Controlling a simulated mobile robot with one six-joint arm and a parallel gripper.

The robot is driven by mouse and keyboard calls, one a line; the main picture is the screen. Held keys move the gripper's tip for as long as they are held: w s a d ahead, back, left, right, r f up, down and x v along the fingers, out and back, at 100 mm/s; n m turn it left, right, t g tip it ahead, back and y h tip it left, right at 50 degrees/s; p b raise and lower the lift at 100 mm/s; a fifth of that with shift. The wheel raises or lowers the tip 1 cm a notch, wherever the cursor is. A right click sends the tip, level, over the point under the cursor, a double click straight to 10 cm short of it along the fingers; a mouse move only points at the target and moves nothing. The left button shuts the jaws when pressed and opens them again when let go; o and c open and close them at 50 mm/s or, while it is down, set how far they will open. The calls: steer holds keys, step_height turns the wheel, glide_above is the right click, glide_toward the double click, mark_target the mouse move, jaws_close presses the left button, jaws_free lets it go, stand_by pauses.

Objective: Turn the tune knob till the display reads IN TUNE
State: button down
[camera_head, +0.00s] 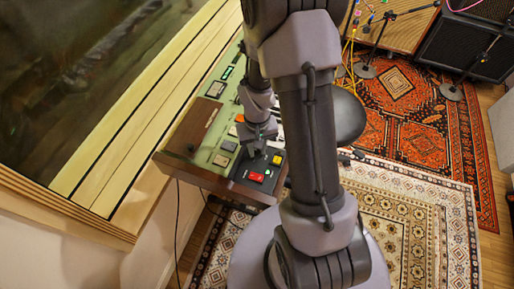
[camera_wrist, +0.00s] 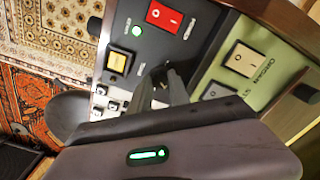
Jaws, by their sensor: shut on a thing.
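My gripper (camera_wrist: 164,84) reaches down onto the dark part of the console panel, with its two fingers close together. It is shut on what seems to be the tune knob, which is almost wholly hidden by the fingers. In the head view my gripper (camera_head: 257,148) is over the near end of the green console (camera_head: 222,160), partly behind my arm. A small lit window (camera_head: 227,73) at the console's far end may be the display; its text is too small to read.
A window ledge (camera_head: 125,150) runs along the left. Patterned rugs (camera_head: 405,215) and a speaker cabinet (camera_head: 460,48) are at the right.

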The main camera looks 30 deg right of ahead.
mark_target(257, 151)
steer(key=c, duration=1.2)
jaws_free()
steer(key=shift+c, duration=0.2)
step_height(257, 151, up, 17)
steer(key=p, duration=0.7)
steer(key=shift+r, duration=0.2)
